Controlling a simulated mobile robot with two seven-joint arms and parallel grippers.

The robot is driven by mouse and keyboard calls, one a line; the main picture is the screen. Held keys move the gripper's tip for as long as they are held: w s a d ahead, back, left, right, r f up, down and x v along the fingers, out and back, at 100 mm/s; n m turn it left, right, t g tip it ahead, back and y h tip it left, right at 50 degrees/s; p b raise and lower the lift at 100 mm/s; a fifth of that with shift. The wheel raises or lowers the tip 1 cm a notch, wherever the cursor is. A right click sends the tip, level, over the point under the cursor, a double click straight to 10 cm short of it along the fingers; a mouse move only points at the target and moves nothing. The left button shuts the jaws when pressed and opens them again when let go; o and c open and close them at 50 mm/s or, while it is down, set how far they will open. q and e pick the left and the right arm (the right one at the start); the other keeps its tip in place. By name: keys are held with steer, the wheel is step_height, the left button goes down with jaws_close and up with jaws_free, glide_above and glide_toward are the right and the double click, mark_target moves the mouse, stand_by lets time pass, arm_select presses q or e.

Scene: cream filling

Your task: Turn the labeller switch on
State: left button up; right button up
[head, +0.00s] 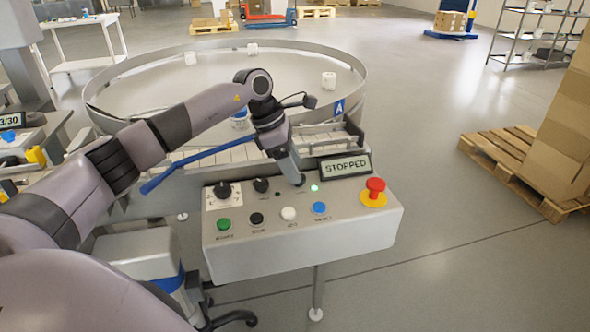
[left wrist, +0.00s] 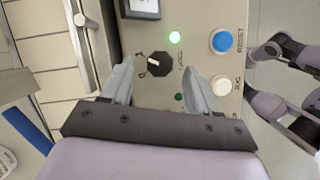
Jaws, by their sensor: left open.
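The labeller switch is a black rotary knob with a white pointer; in the left wrist view the knob (left wrist: 158,64) sits on the panel beside partly hidden lettering. In the head view it is mostly hidden by my left gripper (head: 297,180), which points down at the panel's back row. In the left wrist view my left gripper (left wrist: 160,75) is open, its two fingers on either side of the knob. I cannot tell whether they touch it. A green lamp (left wrist: 175,38) next to the knob is lit; another small lamp (left wrist: 179,97) is dark green.
The control panel (head: 300,255) also carries other knobs, green, black, white and blue (head: 319,208) buttons, and a red emergency stop (head: 375,190). A display (head: 346,167) reads STOPPED. A round turntable (head: 180,85) and a conveyor lie behind.

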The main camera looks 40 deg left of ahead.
mark_target(283, 184)
arm_select(q)
steer(key=v, duration=0.5)
steer(key=shift+r, duration=0.15)
stand_by(0.3)
